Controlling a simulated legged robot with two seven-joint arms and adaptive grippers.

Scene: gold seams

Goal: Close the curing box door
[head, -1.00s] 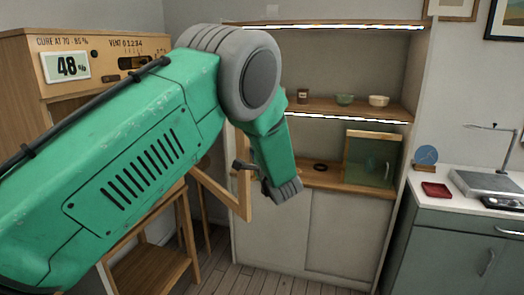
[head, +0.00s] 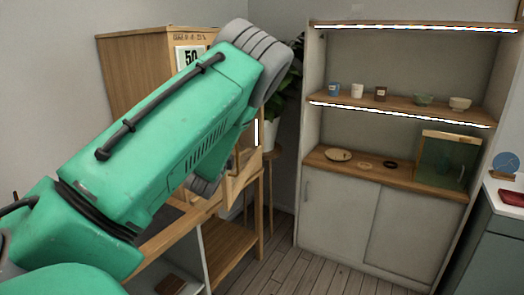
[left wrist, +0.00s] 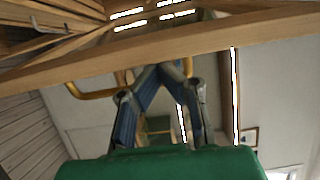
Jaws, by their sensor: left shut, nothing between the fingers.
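The curing box (head: 140,68) is the wooden cabinet at the left in the head view, with a display reading 50 (head: 190,57). My left arm hides much of its front. A wooden frame, apparently its door (head: 243,178), stands out from the box beside my arm; its exact angle is hard to tell. My left gripper is hidden behind my arm in the head view. In the left wrist view my left gripper (left wrist: 160,68) is shut and empty, its fingertips close to a long wooden bar (left wrist: 230,42). Contact is unclear. A curved brass-coloured piece (left wrist: 90,92) shows beside the fingers. My right gripper is out of view.
A shelf cabinet (head: 335,210) with small cups and bowls stands at the right. A potted plant (head: 270,133) on a stool is behind the wooden frame. A grey-green counter (head: 495,250) is at the far right. Wooden floor (head: 290,270) is clear in front of the cabinet.

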